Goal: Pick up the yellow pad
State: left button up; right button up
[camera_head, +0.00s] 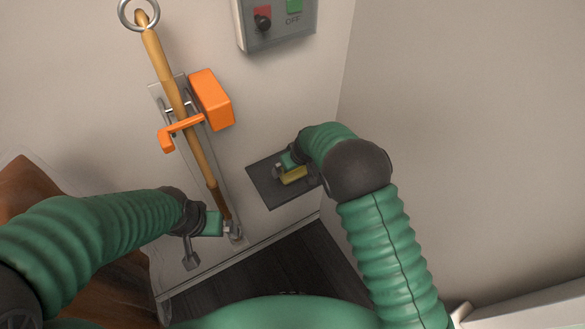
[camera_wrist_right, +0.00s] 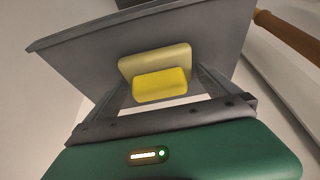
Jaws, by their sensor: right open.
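The yellow pad (camera_head: 294,175) is a small block on a dark grey plate (camera_head: 262,188) on the wall. My right gripper (camera_head: 284,170) is at the plate, close to the pad, and partly covers it in the head view. In the right wrist view the yellow pad (camera_wrist_right: 160,84) has a paler yellow back part and lies between the two open fingers of my right gripper (camera_wrist_right: 162,86). Whether the fingers touch the pad, I cannot tell. My left gripper (camera_head: 229,229) is at the lower end of a wooden pole (camera_head: 181,103); its grip is too small to make out.
An orange block and clip (camera_head: 211,98) sit on the pole's wall bracket. A grey switch box (camera_head: 276,25) is at the top. A wall (camera_head: 460,120) stands to the right. Dark floor (camera_head: 283,268) lies below, with a brown surface (camera_head: 30,190) at the left.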

jog(key=shift+s+d+r, duration=0.1)
jog(key=c, duration=1.1)
jog(key=shift+r, duration=0.3)
jog(key=r, duration=0.1)
jog(key=r+b, duration=0.1)
jog(key=r, duration=0.1)
jog(key=shift+s, duration=0.2)
jog(key=s+r+b, duration=0.1)
jog(key=s+b, duration=0.1)
jog(key=s, duration=1.3)
jog(key=shift+s+r, duration=0.2)
jog(key=shift+s, duration=0.1)
